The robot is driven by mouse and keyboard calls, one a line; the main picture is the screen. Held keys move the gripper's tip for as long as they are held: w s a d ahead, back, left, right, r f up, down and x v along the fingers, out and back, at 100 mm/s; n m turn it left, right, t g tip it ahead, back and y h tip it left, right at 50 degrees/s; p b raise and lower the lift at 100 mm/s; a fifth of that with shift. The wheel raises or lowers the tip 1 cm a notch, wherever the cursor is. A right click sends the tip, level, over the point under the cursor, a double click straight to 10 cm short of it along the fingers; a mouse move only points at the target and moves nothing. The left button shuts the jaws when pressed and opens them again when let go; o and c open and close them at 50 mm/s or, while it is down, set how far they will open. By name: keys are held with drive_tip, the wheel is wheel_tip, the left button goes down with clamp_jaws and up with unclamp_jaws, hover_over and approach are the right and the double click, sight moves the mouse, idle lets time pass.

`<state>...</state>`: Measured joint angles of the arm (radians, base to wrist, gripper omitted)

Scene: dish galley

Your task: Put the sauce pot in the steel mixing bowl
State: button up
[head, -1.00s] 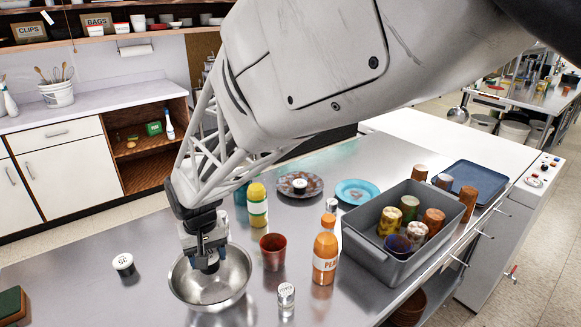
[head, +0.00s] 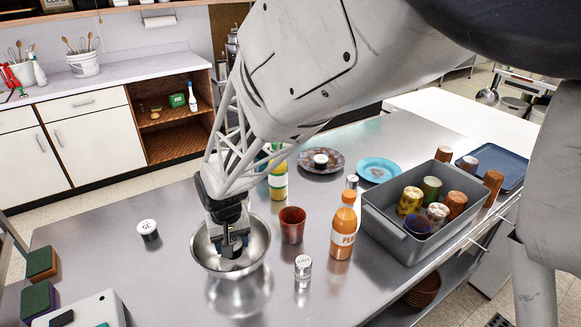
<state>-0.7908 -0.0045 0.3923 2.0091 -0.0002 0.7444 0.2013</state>
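The steel mixing bowl (head: 203,255) stands on the steel counter in the head view. My gripper (head: 232,243) points down into the bowl. Its fingers are on both sides of a small dark round pot (head: 232,252), which looks like the sauce pot, and appear shut on it. The pot is inside the bowl's outline, low between the fingertips. Its top is hidden by my gripper, and I cannot tell whether it touches the bowl's bottom. Another small dark pot with a white labelled lid (head: 148,228) stands left of the bowl.
Right of the bowl stand a red cup (head: 292,226), a shaker (head: 303,268) and an orange bottle (head: 343,228). A yellow bottle (head: 278,184) is behind. A grey bin (head: 385,231) holds several cups. Sponges (head: 41,263) lie at left. The counter left of the bowl is mostly clear.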

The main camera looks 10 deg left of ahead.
sight(232, 240)
drive_tip(key=shift+f, duration=1.85)
drive_tip(key=shift+f, duration=0.1)
drive_tip(key=o, duration=1)
wheel_tip(232, 240, up, 12)
drive_tip(key=shift+r, duration=0.1)
drive_tip(key=shift+d, duration=0.1)
